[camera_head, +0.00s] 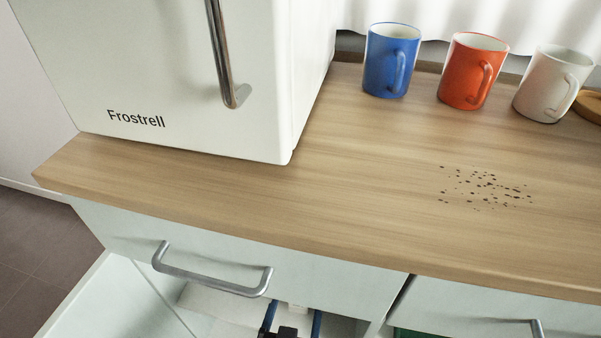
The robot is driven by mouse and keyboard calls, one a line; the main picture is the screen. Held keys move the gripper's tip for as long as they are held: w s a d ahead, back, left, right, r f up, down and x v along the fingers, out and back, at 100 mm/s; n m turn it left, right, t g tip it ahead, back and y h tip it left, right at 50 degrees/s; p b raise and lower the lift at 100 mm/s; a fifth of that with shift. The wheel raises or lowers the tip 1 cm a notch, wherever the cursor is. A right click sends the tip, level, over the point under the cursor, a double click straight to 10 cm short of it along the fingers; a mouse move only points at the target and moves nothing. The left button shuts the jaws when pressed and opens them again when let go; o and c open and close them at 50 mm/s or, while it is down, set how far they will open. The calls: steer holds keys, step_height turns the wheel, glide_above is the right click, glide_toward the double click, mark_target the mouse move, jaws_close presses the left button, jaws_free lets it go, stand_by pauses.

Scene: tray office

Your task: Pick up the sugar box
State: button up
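I see no sugar box in this view. At the bottom edge, in the open space below the counter, two blue strips and a black part show, which look like my gripper (292,322). The picture edge cuts it off. The blue strips stand apart with something pale between or behind them. I cannot tell whether they hold anything.
A white Frostrell fridge (190,70) stands on the wooden counter (370,190). Blue (385,65), orange (465,75) and white (545,85) mugs stand at the back. Dark specks (485,187) lie right of centre. A drawer handle (212,282) juts out below.

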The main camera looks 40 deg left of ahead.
steer(key=b+x, duration=0.4)
steer(key=x, duration=0.4)
steer(key=shift+w+a, duration=0.15)
steer(key=shift+a, duration=0.1)
jaws_close()
